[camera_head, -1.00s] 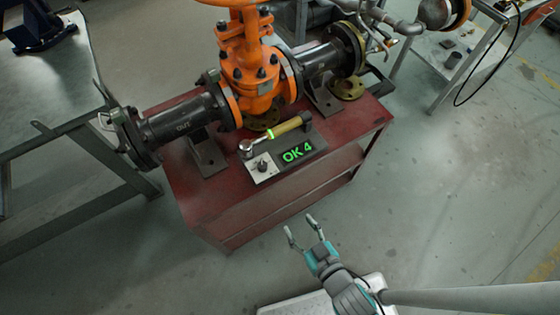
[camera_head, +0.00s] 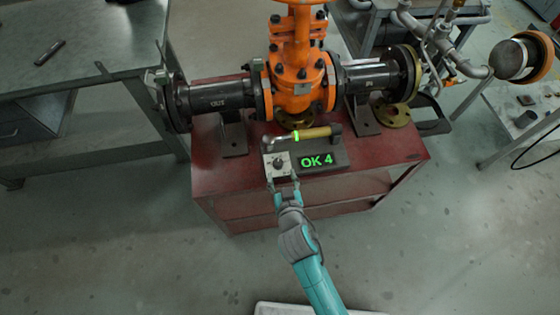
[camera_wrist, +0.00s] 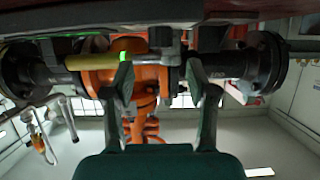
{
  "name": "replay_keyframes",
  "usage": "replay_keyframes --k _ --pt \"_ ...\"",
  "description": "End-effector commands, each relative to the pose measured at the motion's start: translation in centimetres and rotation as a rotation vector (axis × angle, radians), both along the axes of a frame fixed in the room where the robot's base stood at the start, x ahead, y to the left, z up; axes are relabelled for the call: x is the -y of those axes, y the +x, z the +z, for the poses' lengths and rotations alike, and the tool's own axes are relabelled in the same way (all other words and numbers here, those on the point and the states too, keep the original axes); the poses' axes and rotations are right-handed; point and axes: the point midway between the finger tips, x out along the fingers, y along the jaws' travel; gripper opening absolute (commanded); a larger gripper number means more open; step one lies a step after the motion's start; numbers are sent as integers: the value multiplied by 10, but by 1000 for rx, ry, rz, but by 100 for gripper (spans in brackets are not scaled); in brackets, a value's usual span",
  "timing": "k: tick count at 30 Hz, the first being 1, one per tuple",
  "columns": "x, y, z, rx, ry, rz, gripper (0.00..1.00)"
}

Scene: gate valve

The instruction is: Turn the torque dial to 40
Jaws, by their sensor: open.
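I cannot make out the dial there.
The block sits on a red cart (camera_head: 225,178). The orange valve (camera_head: 298,75) with dark flanged pipes stands close behind. A grey workbench (camera_head: 90,75) is at the left. Open floor (camera_head: 460,220) lies at the front right.

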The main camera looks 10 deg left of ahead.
Motion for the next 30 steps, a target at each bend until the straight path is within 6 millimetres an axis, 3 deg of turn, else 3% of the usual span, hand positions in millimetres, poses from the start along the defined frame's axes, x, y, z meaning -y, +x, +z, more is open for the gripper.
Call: replay_keyframes --k 6,12,26,30 --pt "-10 37 -15 1 1 -1 57" --pt "-17 59 -26 0 0 0 57" --pt "-19 69 -30 0 0 0 57" --pt "-19 69 -30 0 0 0 25"
